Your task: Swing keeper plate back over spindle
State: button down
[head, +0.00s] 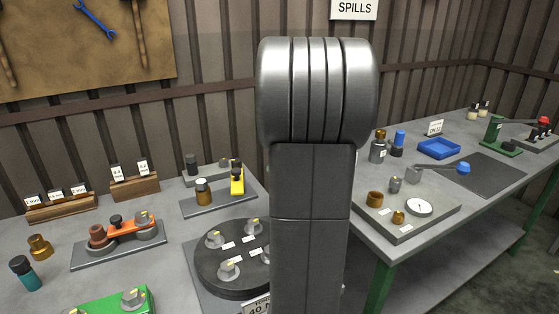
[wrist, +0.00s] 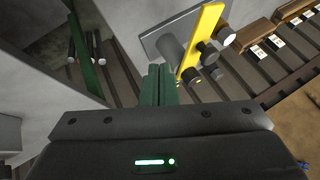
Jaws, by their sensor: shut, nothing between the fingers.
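A yellow bar (head: 237,181), which looks like the keeper plate, sits at the right end of a small grey base (head: 212,203) on the left bench. In the wrist view the yellow bar (wrist: 203,38) stands out lengthwise over its grey base (wrist: 150,40), with dark round knobs beside it. A grey cylinder (wrist: 171,48) stands beside the bar; I cannot tell whether it is the spindle. The bar does not appear to cover it. My gripper (wrist: 158,72) is shut and empty, its green fingers together, close to the bar's near end. In the head view my arm hides the gripper.
An orange arm on a fixture (head: 131,228), a dark round turntable (head: 235,275) and a green block (head: 115,304) share the left bench. Wooden racks (head: 61,206) stand behind. The right bench holds a gauge plate (head: 412,218) and a blue tray (head: 439,148).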

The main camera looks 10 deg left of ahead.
aim_at(237, 174)
jog(key=a+f, duration=0.4)
jog(key=a, duration=0.2)
jog(key=shift+w+a, duration=0.15)
jog(key=shift+a, duration=0.2)
